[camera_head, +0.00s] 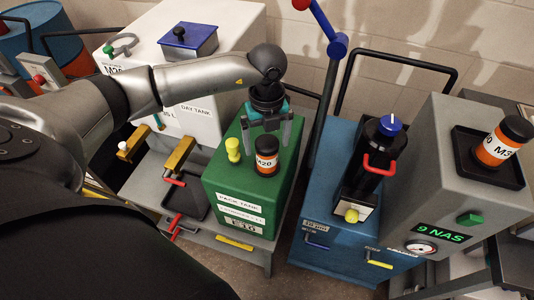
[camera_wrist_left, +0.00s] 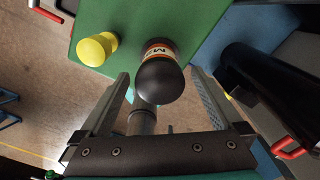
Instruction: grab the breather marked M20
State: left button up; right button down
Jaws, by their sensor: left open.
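The breather marked M20 (camera_head: 266,156) stands upright on the green pack tank (camera_head: 225,180), with a black cap and an orange and white label band. My left gripper (camera_head: 273,140) is open right above it, its two fingers pointing down at the tank top. In the left wrist view the breather (camera_wrist_left: 157,72) shows its black cap just beyond the space between the open fingers (camera_wrist_left: 160,95), apart from both. Part of its label shows there. My right gripper is in neither view.
A yellow knob (camera_head: 233,150) stands on the tank just left of the breather. A blue cart (camera_head: 335,210) with a black pump stands to the right. Another orange-banded breather marked M3-something (camera_head: 502,142) sits on the grey cabinet tray. The white day tank (camera_head: 205,115) is behind.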

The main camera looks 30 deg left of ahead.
pick_arm(q)
notch_tip(320, 180, down, 5)
jog(key=shift+s+r, duration=0.1)
jog(key=shift+r, duration=0.1)
jog(key=shift+d, duration=0.1)
jog(key=shift+c, duration=0.2)
jog(key=c, duration=1.5)
jog(key=shift+r, duration=0.1)
grip_shut()
jog(key=shift+r, duration=0.1)
